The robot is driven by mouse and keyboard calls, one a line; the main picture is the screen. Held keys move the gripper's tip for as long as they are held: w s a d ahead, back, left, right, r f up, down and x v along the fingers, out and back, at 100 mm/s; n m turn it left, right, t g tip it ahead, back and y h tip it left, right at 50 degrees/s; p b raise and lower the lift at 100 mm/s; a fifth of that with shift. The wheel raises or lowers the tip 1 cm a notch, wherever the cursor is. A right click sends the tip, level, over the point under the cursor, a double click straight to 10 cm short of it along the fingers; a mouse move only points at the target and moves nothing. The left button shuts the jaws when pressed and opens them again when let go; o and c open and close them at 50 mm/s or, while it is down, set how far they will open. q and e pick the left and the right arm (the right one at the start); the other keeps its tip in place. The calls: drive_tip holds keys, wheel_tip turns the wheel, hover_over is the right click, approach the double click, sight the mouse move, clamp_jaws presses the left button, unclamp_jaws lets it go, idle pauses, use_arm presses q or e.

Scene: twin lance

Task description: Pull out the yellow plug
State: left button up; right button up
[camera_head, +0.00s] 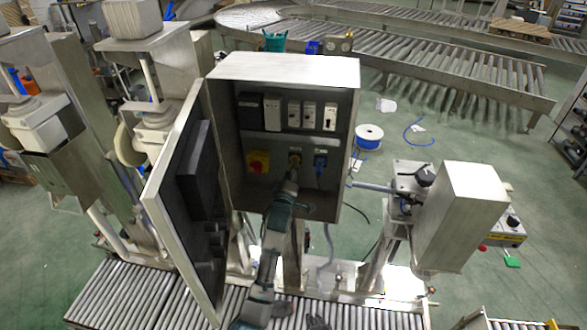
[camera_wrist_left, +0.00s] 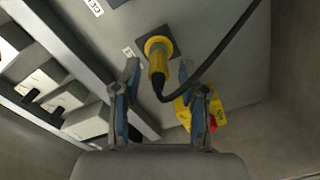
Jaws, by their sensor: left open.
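The yellow plug (camera_wrist_left: 157,58) sits in a socket on the back panel of the open grey cabinet, and a black cable curves from its end up to the right. It also shows, small, in the head view (camera_head: 295,158). My left gripper (camera_wrist_left: 159,72) is open, its two blue-grey fingers apart on either side of the plug. No contact between the fingers and the plug shows. In the head view my left gripper (camera_head: 291,181) reaches up into the cabinet and partly covers the plug. A dark tip at the bottom edge may be my right gripper (camera_head: 318,323).
A blue plug (camera_head: 320,162) sits right of the yellow one. A yellow-and-red rotary switch (camera_head: 258,162) is on the left. Several breaker modules (camera_head: 301,114) line the panel above. The cabinet door (camera_head: 185,200) stands open at the left. Roller conveyors (camera_head: 130,295) run below.

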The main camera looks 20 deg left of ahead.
use_arm(q)
drive_tip(key=shift+c, duration=0.3)
clamp_jaws()
drive_tip(key=shift+s+d+p, duration=0.15)
drive_tip(key=shift+s+p, duration=0.35)
drive_tip(key=shift+s, duration=0.1)
idle(0.4)
drive_tip(key=p+v, duration=0.2)
drive_tip(key=v, duration=0.1)
drive_tip(key=shift+s, duration=0.25)
drive_tip(key=shift+d, duration=0.1)
idle(0.6)
